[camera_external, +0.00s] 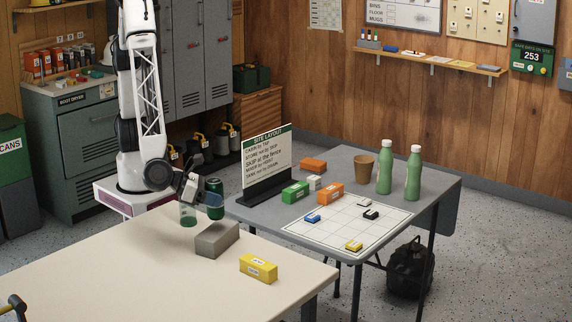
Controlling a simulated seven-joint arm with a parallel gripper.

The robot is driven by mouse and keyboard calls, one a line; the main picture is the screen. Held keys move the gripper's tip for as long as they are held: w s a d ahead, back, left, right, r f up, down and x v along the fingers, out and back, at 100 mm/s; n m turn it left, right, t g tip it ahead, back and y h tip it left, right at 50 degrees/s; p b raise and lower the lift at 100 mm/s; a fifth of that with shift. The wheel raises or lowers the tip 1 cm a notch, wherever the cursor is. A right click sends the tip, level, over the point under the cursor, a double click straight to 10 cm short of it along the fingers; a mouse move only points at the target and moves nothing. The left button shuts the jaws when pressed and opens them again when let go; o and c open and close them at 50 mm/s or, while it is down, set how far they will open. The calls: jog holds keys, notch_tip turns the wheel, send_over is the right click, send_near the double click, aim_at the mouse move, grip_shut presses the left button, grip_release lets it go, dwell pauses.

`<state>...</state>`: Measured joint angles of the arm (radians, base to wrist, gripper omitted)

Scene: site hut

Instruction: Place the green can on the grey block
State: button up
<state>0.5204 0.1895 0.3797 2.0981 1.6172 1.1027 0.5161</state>
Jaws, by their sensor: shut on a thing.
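The green can (215,201) is dark green with a small red mark. It is upright at the end of my gripper (201,191), which is shut on it. The can is in the air, above and behind the grey block (213,242), apart from it. The grey block lies on the cream table (130,275) near its far edge, with its top bare. My gripper's fingers are small in view and partly hidden by the can and my wrist.
A translucent green cup (188,216) stands close behind and left of the block, just below my gripper. A yellow block (258,268) lies to the right. The table's left and front are mostly clear. A grey table (420,190) with bottles and blocks stands beyond.

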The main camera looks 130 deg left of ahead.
jog(key=shift+f, duration=1.8)
jog(key=shift+f, duration=0.15)
jog(key=o, duration=0.9)
jog(key=v, duration=1.2)
jog(key=shift+a+r, duration=0.1)
jog(key=shift+r, duration=0.15)
